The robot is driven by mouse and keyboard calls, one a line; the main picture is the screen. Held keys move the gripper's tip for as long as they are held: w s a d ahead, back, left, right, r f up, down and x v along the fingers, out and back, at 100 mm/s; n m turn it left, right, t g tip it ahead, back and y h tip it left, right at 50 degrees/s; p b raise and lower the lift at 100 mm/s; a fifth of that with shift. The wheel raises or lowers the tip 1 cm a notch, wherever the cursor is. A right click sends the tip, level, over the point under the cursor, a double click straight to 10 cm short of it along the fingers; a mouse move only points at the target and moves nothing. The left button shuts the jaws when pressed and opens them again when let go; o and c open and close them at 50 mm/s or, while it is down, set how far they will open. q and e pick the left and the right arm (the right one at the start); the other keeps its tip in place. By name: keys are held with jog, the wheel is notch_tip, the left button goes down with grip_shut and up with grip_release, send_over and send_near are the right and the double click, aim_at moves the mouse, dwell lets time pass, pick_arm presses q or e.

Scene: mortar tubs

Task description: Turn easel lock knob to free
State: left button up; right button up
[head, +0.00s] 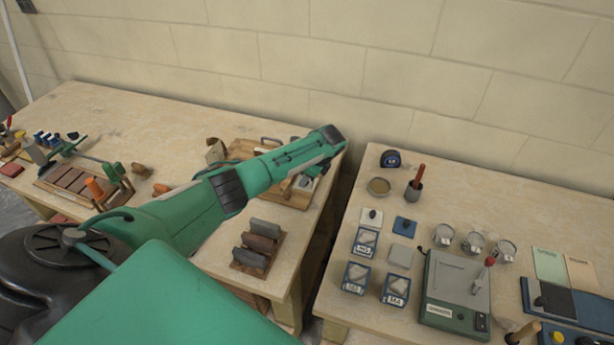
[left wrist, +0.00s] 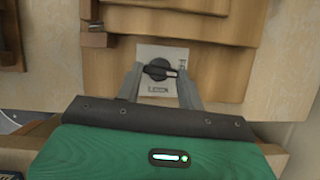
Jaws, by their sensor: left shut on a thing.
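In the left wrist view a black knob (left wrist: 157,69) sits on a pale plate (left wrist: 152,54) fixed to the wooden easel (left wrist: 225,35). The knob's white mark points to the picture's right, toward small lettering at the plate's right edge; more lettering is below the knob. My left gripper (left wrist: 160,76) is shut on the knob, one finger at each side. In the head view my left arm reaches over the left bench, and its gripper (head: 306,181) is mostly hidden by the wrist. The knob cannot be made out there. My right gripper is not in view.
The left bench (head: 130,115) holds a rack of dark blocks (head: 259,245) just in front of the easel and a clutter of tools at left. A gap separates it from the right bench (head: 450,190), which holds tubs, cups and a green machine (head: 455,290).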

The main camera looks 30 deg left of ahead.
pick_arm(q)
jog(key=shift+w+a+n, duration=0.1)
jog(key=shift+n, duration=0.5)
jog(key=o, duration=0.7)
jog(key=shift+r, duration=0.15)
jog(key=shift+b+v, duration=1.55)
jog(key=shift+v, duration=5.25)
jog(key=shift+w+a, duration=0.1)
jog(key=shift+w, duration=0.05)
